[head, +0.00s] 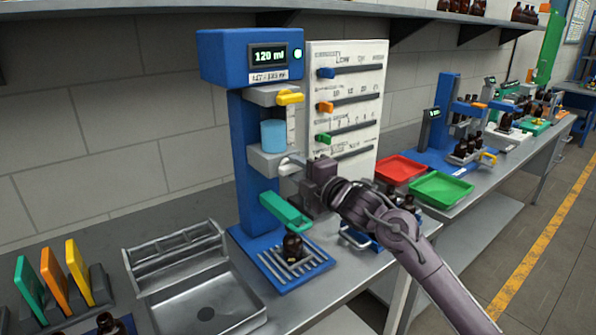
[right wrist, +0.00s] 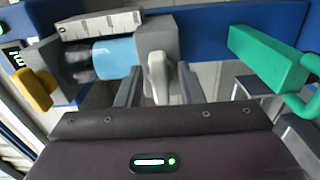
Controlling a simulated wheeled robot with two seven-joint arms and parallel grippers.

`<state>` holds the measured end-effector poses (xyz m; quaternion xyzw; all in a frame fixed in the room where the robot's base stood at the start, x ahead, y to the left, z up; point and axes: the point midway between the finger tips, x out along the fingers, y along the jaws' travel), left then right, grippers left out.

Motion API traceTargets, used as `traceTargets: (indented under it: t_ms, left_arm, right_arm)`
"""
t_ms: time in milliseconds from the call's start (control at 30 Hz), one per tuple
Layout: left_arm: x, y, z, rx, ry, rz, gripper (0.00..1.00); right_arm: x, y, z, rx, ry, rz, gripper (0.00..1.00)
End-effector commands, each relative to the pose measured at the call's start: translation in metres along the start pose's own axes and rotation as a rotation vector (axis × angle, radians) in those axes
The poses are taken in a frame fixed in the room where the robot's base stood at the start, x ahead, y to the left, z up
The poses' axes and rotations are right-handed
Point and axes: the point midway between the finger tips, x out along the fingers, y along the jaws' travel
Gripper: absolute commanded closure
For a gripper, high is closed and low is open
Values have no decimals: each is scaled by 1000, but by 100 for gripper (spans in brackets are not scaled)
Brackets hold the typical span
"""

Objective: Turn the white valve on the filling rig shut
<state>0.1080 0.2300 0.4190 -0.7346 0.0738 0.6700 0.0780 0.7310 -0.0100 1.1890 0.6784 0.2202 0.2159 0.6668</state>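The blue filling rig (head: 245,150) stands on the bench with its display reading 120 ml. The white valve (head: 287,170) is on the grey block under the clear cylinder of blue liquid (head: 273,135). In the right wrist view the white valve (right wrist: 158,78) stands between the two fingers. My right gripper (head: 287,163) is at the valve from the right; in the right wrist view its fingers (right wrist: 157,86) are apart, with a gap on each side of the valve. The head view partly hides the valve behind the gripper. My left gripper is not in view.
A yellow handle (head: 290,97) is above the cylinder and a green handle (head: 285,211) below the valve. A brown bottle (head: 292,246) stands on the rig's grate. A white slider panel (head: 362,75) is behind my gripper. Red (head: 400,168) and green (head: 441,188) trays lie right.

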Motion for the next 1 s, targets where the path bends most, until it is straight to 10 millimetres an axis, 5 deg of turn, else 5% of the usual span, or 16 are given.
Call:
traceTargets:
  t_ms: [367,800,1000]
  left_arm:
    - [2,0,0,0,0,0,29]
    - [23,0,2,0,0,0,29]
    - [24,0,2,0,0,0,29]
  right_arm:
    - [-4,-1,0,-2,1,0,62]
    - [-68,-3,1,-2,0,-1,62]
    - [-78,0,0,-1,0,0,62]
